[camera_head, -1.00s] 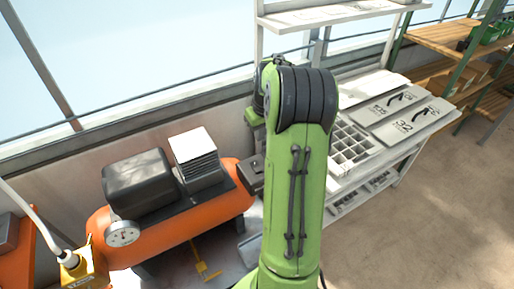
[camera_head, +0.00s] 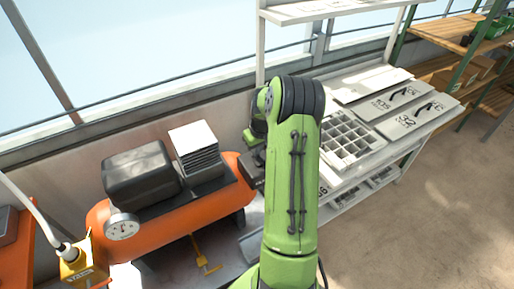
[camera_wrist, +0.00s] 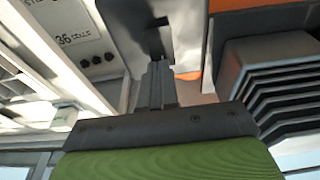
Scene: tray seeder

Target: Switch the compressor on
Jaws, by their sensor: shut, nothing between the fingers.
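The compressor is an orange tank (camera_head: 165,237) with a black motor cover (camera_head: 140,172), a finned block (camera_head: 199,160) and a round white gauge (camera_head: 122,226). A dark box stands at its right end, partly behind my arm in the head view. In the wrist view, my gripper (camera_wrist: 157,72) is shut and empty. Its fingertips are close to a dark switch-like piece (camera_wrist: 158,36) on a grey housing (camera_wrist: 128,20); I cannot tell if they touch. The finned block (camera_wrist: 285,72) shows at the right there.
A bench with a celled tray (camera_head: 345,140) and labelled grey plates (camera_head: 407,122) stands right of my arm. A yellow box (camera_head: 80,264) with a white hose is at the lower left. A yellow fitting (camera_head: 205,262) hangs below the tank. Open floor lies at the right.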

